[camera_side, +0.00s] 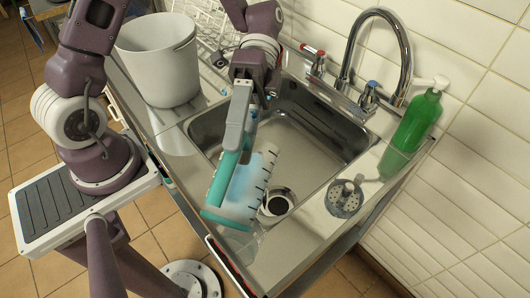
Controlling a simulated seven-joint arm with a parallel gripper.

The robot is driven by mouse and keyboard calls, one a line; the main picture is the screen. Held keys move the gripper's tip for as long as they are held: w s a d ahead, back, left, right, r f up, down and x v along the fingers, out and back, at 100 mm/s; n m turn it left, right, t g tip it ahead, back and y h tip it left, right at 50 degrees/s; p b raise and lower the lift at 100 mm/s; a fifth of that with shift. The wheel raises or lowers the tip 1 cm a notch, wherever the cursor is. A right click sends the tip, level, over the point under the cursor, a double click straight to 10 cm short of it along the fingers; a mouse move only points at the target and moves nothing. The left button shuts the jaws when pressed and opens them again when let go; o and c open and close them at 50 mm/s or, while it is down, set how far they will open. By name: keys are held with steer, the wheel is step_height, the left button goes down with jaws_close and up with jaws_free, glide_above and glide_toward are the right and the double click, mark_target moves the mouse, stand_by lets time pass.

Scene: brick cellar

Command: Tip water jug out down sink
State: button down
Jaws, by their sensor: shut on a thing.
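The water jug (246,192) is a clear vessel with dark measuring marks, a teal rim and a teal handle. My gripper (240,130) is shut on the jug's teal handle and holds it over the front left part of the steel sink (318,133). The jug is tilted, with its teal-rimmed end low and toward the front of the picture. I cannot tell how much water is in it. The sink's round drain (277,203) shows just right of the jug.
A white bucket (160,62) stands on the counter to the left. A tall chrome tap (380,22) rises behind the sink. A green soap bottle (417,122) and a round metal strainer (344,198) are on the right. The tiled wall bounds the back.

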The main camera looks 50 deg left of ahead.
steer(key=shift+w+a+r+g, duration=0.2)
steer(key=shift+w+r+g, duration=0.1)
steer(key=shift+w, duration=0.1)
stand_by(0.7)
